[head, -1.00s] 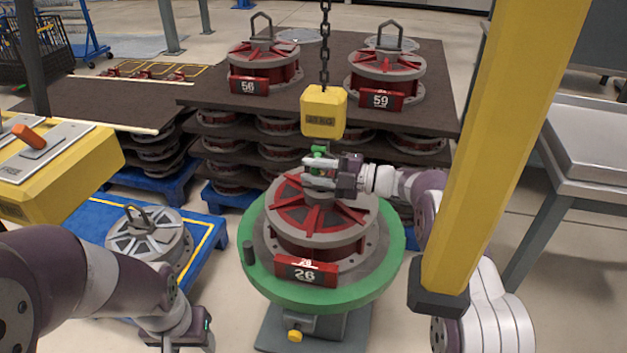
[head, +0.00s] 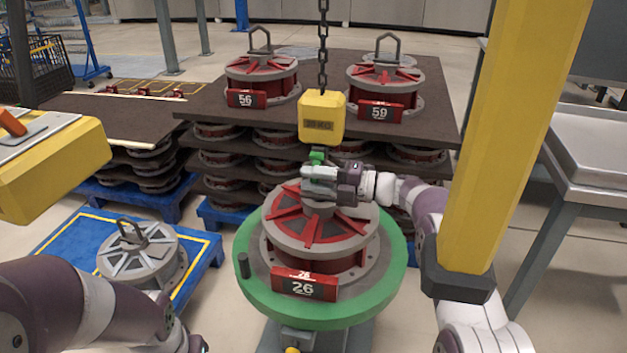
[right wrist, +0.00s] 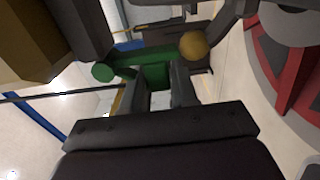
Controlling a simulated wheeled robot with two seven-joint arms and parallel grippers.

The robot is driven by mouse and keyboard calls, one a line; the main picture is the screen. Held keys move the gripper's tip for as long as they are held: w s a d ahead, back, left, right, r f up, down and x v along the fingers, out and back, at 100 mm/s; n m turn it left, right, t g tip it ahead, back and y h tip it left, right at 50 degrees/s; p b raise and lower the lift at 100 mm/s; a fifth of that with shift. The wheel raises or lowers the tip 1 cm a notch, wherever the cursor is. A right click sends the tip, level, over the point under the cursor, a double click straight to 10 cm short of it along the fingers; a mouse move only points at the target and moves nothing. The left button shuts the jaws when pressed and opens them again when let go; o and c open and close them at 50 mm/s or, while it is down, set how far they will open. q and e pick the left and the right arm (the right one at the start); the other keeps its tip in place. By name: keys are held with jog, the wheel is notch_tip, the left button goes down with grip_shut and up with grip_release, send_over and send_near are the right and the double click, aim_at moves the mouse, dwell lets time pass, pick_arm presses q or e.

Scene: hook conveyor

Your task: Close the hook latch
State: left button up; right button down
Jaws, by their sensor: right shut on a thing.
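The green hook (head: 317,156) hangs under the yellow weight block (head: 321,117) on a chain, just above the red and grey drum top marked 26 (head: 320,215). My right gripper (head: 308,180) is at the hook, reaching in from the right. In the right wrist view its fingers (right wrist: 163,88) are shut on a green part of the hook (right wrist: 154,74). I cannot tell whether that part is the latch, as the fingers hide much of it. My left gripper (head: 196,346) barely shows at the bottom edge, and its fingers are out of view.
The drum sits on a green round table (head: 255,285). A yellow post (head: 510,130) stands at the right. Drums marked 56 (head: 262,80) and 59 (head: 385,90) stand on the stack behind. A grey part (head: 140,255) lies on a blue pallet at the left.

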jog(key=c, duration=1.2)
grip_release()
jog(key=shift+c, duration=0.2)
jog(key=shift+d, duration=0.15)
jog(key=p+v, duration=0.2)
jog(key=v, duration=1)
jog(key=shift+d+p, duration=0.2)
jog(key=shift+p, duration=0.1)
